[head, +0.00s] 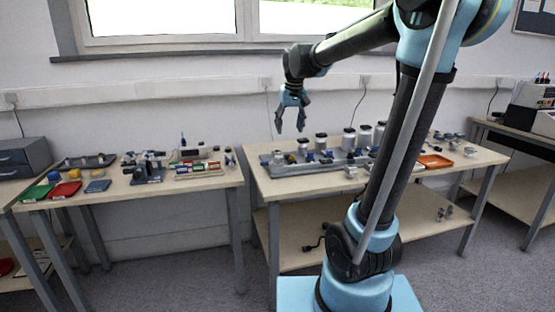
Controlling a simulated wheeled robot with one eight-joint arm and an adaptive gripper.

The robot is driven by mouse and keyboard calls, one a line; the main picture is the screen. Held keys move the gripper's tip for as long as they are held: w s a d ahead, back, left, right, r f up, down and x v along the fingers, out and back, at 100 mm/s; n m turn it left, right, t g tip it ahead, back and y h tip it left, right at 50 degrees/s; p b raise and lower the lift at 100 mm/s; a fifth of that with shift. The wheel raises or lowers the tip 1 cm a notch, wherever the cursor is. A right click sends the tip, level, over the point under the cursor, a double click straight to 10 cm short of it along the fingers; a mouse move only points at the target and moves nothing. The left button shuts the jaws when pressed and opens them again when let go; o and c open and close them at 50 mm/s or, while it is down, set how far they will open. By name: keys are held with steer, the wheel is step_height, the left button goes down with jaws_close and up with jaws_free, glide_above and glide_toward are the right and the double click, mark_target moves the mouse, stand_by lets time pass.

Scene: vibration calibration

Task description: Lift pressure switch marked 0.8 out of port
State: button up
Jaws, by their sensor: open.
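My gripper (290,122) is open and empty. It points down in the air above the left part of the right-hand table. Under it a long grey rail (285,173) runs along the table with several fittings on it. A small switch-like part (303,147) stands near the rail's left end, below and slightly right of my fingers. Several blue-and-dark parts sit farther right along the rail. The markings are too small to read, so I cannot tell which part is marked 0.8. My own arm hides part of the rail's right side.
Several jars with dark lids (349,138) stand behind the rail. An orange tray (434,161) lies on the right. A second table (130,190) with instruments and coloured trays is at the left, with a gap between. A wall and window are behind.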

steer(key=w+a, duration=0.3)
glide_toward(278, 152)
steer(key=x, duration=0.5)
steer(key=shift+s+f, duration=0.1)
steer(key=shift+f, duration=0.35)
steer(key=shift+x, duration=2.5)
steer(key=shift+a, duration=0.1)
steer(key=shift+r, duration=0.1)
jaws_close()
steer(key=shift+r, duration=0.1)
step_height(278, 152, up, 14)
